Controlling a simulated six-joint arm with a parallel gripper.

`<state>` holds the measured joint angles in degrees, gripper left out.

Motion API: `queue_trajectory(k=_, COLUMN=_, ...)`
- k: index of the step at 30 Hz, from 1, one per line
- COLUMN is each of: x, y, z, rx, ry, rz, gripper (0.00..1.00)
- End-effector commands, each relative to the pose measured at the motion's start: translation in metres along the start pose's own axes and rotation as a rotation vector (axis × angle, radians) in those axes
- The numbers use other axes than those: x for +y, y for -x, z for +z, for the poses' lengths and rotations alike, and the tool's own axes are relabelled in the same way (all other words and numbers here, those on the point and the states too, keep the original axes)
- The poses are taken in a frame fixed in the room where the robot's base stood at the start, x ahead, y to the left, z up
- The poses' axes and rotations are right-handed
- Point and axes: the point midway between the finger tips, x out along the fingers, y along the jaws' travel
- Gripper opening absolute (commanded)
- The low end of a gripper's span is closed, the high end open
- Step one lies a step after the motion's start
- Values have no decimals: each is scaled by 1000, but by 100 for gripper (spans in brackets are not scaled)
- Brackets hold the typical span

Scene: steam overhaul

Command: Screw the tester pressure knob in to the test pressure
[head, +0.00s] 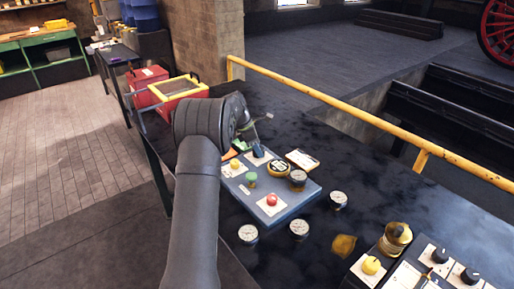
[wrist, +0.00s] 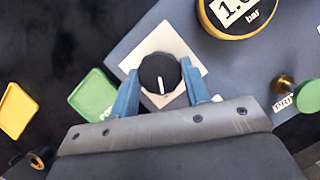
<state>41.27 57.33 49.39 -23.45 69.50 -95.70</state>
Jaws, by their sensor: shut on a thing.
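In the wrist view a black pressure knob (wrist: 158,73) with a white pointer line stands on a pale square card on the blue-grey tester panel (wrist: 222,72). My gripper (wrist: 161,79) has one blue finger on each side of the knob and is shut on it. The pointer line runs nearly straight down the picture. A round brass-rimmed gauge (wrist: 238,14) marked "bar" is partly cut off at the top; its reading starts with 1. In the head view my gripper (head: 259,150) is at the panel's far edge and hides the knob; the gauge (head: 279,170) is in front.
A green tray (wrist: 94,95) lies left of my gripper. A yellow rail (head: 330,105) runs behind.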

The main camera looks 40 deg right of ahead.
Motion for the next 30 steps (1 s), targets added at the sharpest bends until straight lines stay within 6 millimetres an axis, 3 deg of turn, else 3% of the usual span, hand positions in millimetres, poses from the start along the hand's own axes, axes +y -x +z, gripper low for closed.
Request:
queue_trajectory(k=11, x=2, y=0, z=0, rx=0, ry=-193, rz=-80, gripper=20)
queue_trajectory(k=30, x=6, y=-1, z=2, rx=1, ry=-752, rz=-311, gripper=20)
